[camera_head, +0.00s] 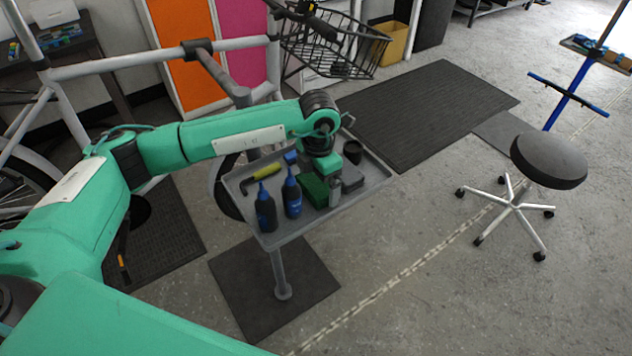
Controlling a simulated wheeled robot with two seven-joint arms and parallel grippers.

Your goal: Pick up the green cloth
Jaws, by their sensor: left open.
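A dark green folded shape, which looks like the green cloth (312,189), lies on the grey tray (281,239) of a stand. My left arm reaches in from the left over the tray. My left gripper (334,192) points down at the right side of the cloth and hides part of it. Its jaws are open, small and partly hidden by the wrist. I cannot tell whether a finger touches the cloth. My right gripper is not in view.
Two dark blue bottles (265,208) (291,194), a yellow-handled tool (262,174), a grey block (351,179) and a black cup (352,151) crowd the tray. A bike frame (130,62) stands behind my arm. A stool (548,160) stands right, with clear floor between.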

